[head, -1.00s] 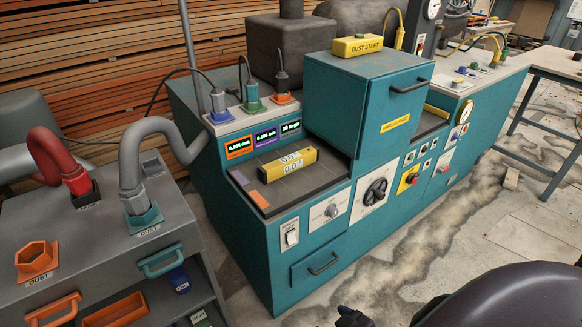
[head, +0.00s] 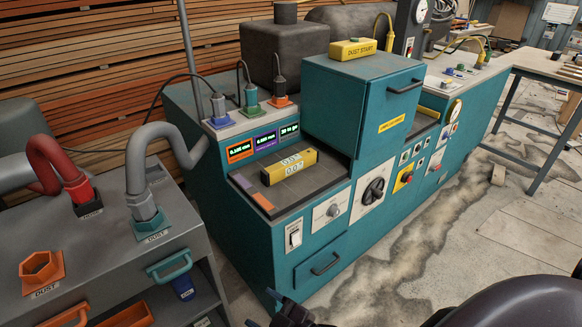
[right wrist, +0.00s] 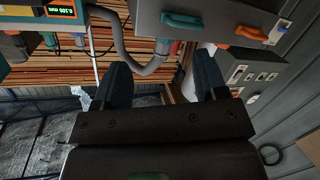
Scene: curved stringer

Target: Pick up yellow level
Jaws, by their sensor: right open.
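The yellow level (head: 289,167) is a short yellow bar with white readouts. It lies on the dark recessed top of the teal machine (head: 330,262), in front of small lit displays. My right gripper (head: 286,307) shows only partly, dark, at the bottom edge of the head view, below and in front of the machine and well apart from the level. In the right wrist view my right gripper (right wrist: 163,82) has its two dark fingers spread with nothing between them. The level does not show in that view. My left gripper is not in view.
A grey cabinet (head: 95,255) with red and grey hoses and an orange port stands at left. A raised teal box (head: 345,110) with a handle stands right of the level. A workbench (head: 548,65) is at the far right. The floor before the machine is clear.

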